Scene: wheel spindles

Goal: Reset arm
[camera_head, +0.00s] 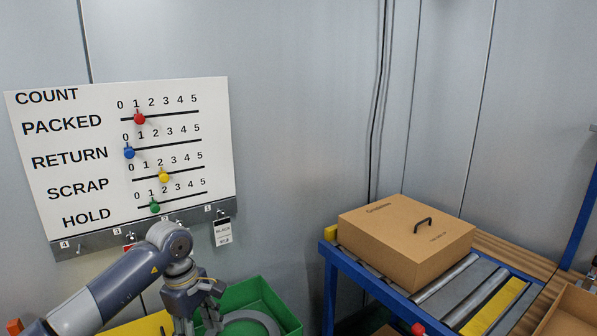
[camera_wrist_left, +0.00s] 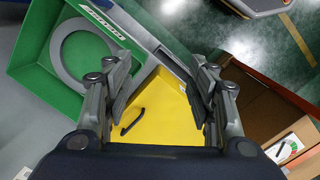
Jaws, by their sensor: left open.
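My left arm comes in from the lower left, below the count board. My left gripper (camera_head: 207,318) points down over the bins beside the green bin (camera_head: 262,287). In the left wrist view my left gripper (camera_wrist_left: 162,85) is open, with nothing between its fingers. Beyond the fingers lies the yellow bin (camera_wrist_left: 158,88) with a small black handle-shaped piece (camera_wrist_left: 133,122) in it. The green bin also shows in the left wrist view (camera_wrist_left: 28,70) and holds a grey ring (camera_wrist_left: 58,50). My right gripper is not in view.
The count board (camera_head: 75,155) hangs on the wall with red, blue, yellow and green sliders and tags on hooks below. A closed cardboard box (camera_head: 405,238) with a black handle rests on the blue-framed roller conveyor (camera_head: 450,283) at right. An open carton (camera_head: 572,312) stands lower right.

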